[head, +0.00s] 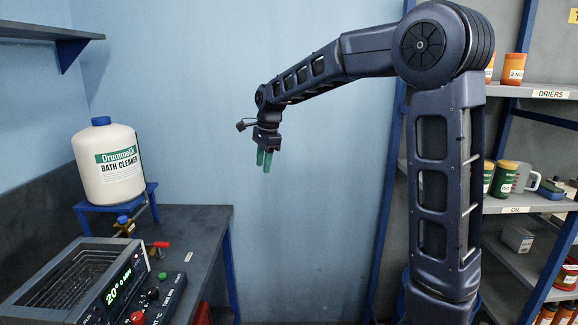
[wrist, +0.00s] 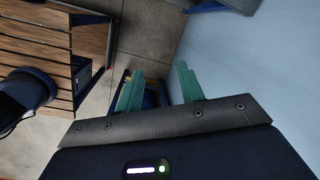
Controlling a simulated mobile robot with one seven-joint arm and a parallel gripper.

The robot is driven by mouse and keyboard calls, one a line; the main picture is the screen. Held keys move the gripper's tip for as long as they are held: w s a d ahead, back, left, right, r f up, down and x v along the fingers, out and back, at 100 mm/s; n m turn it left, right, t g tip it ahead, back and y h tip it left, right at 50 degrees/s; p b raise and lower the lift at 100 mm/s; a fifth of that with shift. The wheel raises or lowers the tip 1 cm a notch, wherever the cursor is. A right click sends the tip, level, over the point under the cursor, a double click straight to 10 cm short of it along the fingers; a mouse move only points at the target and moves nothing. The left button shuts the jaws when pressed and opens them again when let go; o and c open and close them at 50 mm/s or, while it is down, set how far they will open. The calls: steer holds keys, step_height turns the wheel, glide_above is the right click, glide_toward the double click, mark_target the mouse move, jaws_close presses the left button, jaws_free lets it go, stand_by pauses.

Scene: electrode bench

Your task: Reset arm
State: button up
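My arm rises at the right of the head view and bends over toward the left. My gripper (head: 265,163) hangs from its end in front of the blue wall, with its two green fingers pointing down. In the wrist view, my gripper (wrist: 158,78) has its green fingers apart with a clear gap. Nothing is held between them. The gripper is in the air and touches nothing.
A dark bench (head: 205,222) at left carries a bath unit (head: 75,285) with a lit display. A Bath Cleaner jug (head: 108,165) stands on a blue stand. Shelves (head: 535,92) with jars are at right. The wrist view shows a slatted wooden thing (wrist: 35,45).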

steer(key=s+d+r+n+t, duration=0.1)
steer(key=s+d+n, duration=0.25)
steer(key=d, duration=0.75)
steer(key=s+d+r+n+t, duration=0.15)
steer(key=s+d, duration=0.25)
steer(key=d, duration=0.7)
steer(key=s+d+f+n, duration=0.3)
steer(key=s+d, duration=0.4)
steer(key=s, duration=0.1)
steer(key=s+d+f+n+t+h, duration=0.1)
steer(key=s+d+f+n, duration=0.2)
steer(key=s+d, duration=0.4)
steer(key=shift+s+d+n+h, duration=0.15)
steer(key=shift+s+n+h, duration=0.2)
steer(key=shift+s, duration=0.55)
